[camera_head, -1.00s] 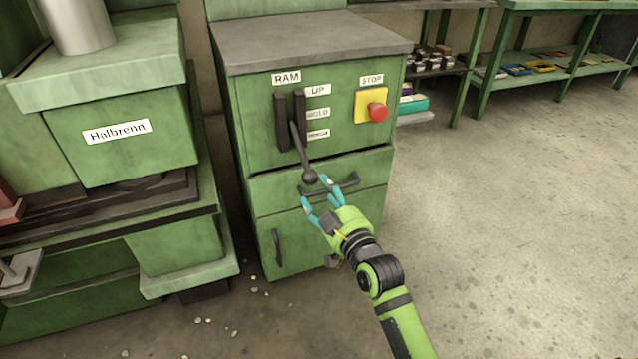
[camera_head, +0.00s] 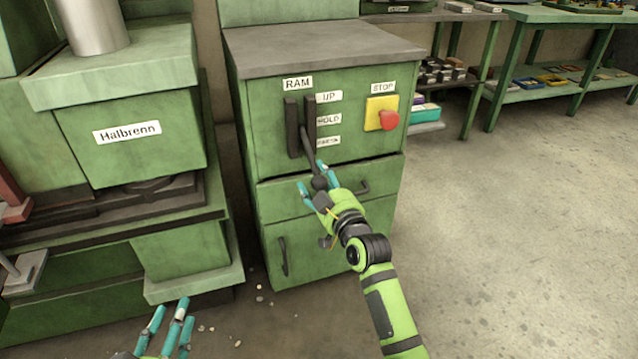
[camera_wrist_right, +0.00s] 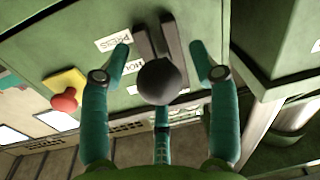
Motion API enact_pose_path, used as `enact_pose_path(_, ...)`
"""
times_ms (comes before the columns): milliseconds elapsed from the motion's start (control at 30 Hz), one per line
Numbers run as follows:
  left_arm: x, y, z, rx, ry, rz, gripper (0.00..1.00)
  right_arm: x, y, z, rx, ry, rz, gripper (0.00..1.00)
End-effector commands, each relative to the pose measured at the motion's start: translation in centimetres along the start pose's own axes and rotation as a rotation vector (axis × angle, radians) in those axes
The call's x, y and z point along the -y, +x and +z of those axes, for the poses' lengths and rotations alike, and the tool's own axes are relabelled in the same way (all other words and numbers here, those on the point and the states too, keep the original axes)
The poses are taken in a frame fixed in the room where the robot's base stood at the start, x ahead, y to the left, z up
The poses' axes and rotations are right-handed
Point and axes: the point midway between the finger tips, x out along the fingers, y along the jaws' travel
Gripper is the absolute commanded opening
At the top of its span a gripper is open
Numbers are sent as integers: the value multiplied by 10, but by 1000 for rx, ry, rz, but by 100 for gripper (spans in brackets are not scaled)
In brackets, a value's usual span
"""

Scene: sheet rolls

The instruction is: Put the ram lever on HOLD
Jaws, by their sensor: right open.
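The ram lever (camera_head: 308,150) is a dark rod with a ball knob (camera_head: 319,183), standing out of a slotted plate under the RAM label (camera_head: 298,83). It slants down, its knob below the lowest of the labels UP, HOLD (camera_head: 328,119) and a third one, which reads PRESS (camera_wrist_right: 115,38) in the wrist view. My right gripper (camera_head: 312,177) is open, its teal fingers around the knob. In the wrist view the knob (camera_wrist_right: 160,82) sits between the spread fingers, with gaps on both sides. My left gripper (camera_head: 172,318) shows at the bottom left, fingers spread, empty.
A red STOP button (camera_head: 389,120) on a yellow plate (camera_head: 375,104) sits right of the lever. A drawer handle (camera_head: 362,188) is just beside my right gripper. The Halbrenn machine (camera_head: 160,155) stands on the left. The floor at right is clear.

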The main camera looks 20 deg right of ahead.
Motion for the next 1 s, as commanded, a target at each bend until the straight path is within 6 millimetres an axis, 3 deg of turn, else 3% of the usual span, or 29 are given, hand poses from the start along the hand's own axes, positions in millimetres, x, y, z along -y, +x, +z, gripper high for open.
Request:
enact_pose_path(200,0,0,0,-2,0,0,40,0,0,0,0,0,0,61)
enact_pose_path(300,0,0,0,-1,0,0,40,0,0,0,0,0,0,21)
enact_pose_path(367,0,0,0,-1,0,0,40,0,0,0,0,0,0,0)
enact_pose_path(633,1,0,4,33,-1,-1,40,0,0,-3,6,1,-3,0)
enact_pose_path(800,7,2,58,243,-6,-14,40,-1,-1,-7,25,2,-10,0)
enact_pose_path(1000,14,-11,116,482,-20,-26,40,-1,-2,-11,49,3,-17,0)
